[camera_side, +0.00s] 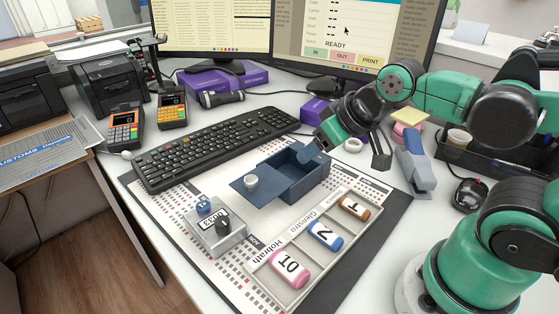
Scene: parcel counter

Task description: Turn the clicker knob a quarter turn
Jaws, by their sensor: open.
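The clicker (228,242) is a small grey box on the desk mat, left of the front middle. Its black knob (222,224) stands on top beside a small number display and a blue button (204,207). I cannot read the knob's exact angle. My gripper (346,157) is open, with nothing seen between its fingers. It hangs behind and to the right of the clicker, well apart from the knob, near the back right corner of a blue box.
The blue box (305,187) with a pale-knobbed lid (265,187) lies behind the clicker. A labelled tray (285,262) holding several coloured rolls lies to its right. A keyboard (215,150) stands behind. A blue stapler (414,165) stands right of my gripper.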

